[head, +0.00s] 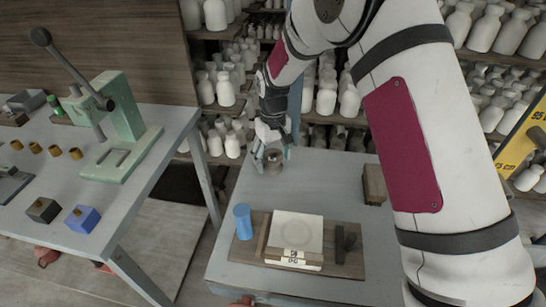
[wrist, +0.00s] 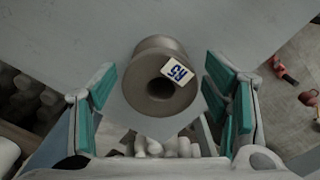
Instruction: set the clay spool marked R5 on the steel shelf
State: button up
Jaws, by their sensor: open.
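A brown-grey clay spool (head: 273,164) stands on the far part of the grey table (head: 325,180). In the wrist view the spool (wrist: 155,56) shows its round end and dark central hole. A white tag (wrist: 178,71) on it has blue characters that look like R5 turned round. My gripper (head: 272,155) is low over the table, fingers apart. In the wrist view its teal pads (wrist: 158,108) are on either side of the spool, with gaps showing on both sides. I cannot tell which surface is the steel shelf.
On the same table are a blue cylinder (head: 243,222), a board with a white slab (head: 296,229) and a wooden block (head: 374,184). Racks of white bottles (head: 350,101) stand behind. A green press (head: 124,120) stands on the left table. A yellow sign (head: 515,150) is at right.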

aim_at(273, 154)
notch_tip(273, 154, up, 12)
jog(key=s+d+r+m, duration=0.1)
jog(key=s+d+r, duration=0.65)
jog(key=r, duration=0.25)
jog(key=s+d+r+m+t, duration=0.1)
jog(key=s+d+r, duration=0.25)
jog(key=s, duration=0.55)
jog(key=s+d+r+m+t, duration=0.15)
jog(key=s+d, duration=0.25)
jog(key=s, duration=0.6)
jog(key=s+d+f+m, duration=0.1)
jog(key=s, duration=0.4)
jog(key=s+d+f, duration=0.1)
jog(key=s, duration=0.5)
jog(key=shift+d+f+m, duration=0.25)
jog(key=shift+f+m, duration=0.1)
jog(key=shift+f, duration=0.05)
jog(key=shift+r+t, duration=0.1)
jog(key=shift+t, duration=0.15)
